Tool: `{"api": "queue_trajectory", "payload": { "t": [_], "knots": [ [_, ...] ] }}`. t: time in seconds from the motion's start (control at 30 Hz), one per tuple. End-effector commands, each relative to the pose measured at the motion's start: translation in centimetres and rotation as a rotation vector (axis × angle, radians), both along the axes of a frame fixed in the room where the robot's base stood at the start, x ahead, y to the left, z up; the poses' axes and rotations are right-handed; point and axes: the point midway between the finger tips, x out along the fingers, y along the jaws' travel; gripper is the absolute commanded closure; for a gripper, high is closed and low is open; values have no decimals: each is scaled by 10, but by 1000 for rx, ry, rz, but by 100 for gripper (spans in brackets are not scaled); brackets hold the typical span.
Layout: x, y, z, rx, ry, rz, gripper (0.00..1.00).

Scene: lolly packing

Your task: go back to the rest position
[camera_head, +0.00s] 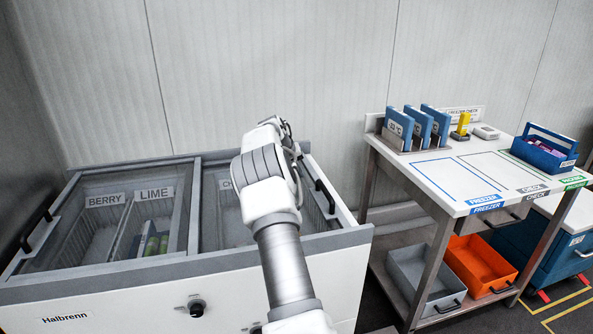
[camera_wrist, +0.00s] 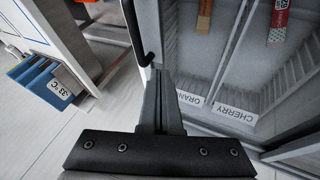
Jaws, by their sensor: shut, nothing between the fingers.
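My gripper shows in the wrist view (camera_wrist: 161,78), its two dark fingers together with nothing between them. In the head view my arm reaches up over the right part of the white chest freezer (camera_head: 120,272), and its wrist bends away so that the fingertips are mostly hidden. The wrist view looks down past the fingers at the freezer compartments labelled CHERRY (camera_wrist: 236,113) and ORAN, the second word cut off. A red patterned packet (camera_wrist: 279,22) and an orange-brown one (camera_wrist: 204,16) lie in them.
A white worktable (camera_head: 440,180) stands right of the freezer, with blue holders, a yellow item (camera_head: 463,123) and a blue basket (camera_head: 545,150). Grey (camera_head: 425,285) and orange (camera_head: 480,265) bins sit below it. Black handles (camera_head: 325,196) project from the freezer.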

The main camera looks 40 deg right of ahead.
Motion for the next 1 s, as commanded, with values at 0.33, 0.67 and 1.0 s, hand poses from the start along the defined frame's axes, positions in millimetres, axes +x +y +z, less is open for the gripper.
{"api": "queue_trajectory", "payload": {
  "t": [0.33, 0.67, 1.0],
  "knots": [
    [-2, 11, 17, -1, 0, 0, 100],
    [-7, 30, 45, 29, -28, 5, 100],
    [-41, 129, 132, 161, -115, 70, 100]
  ]
}}
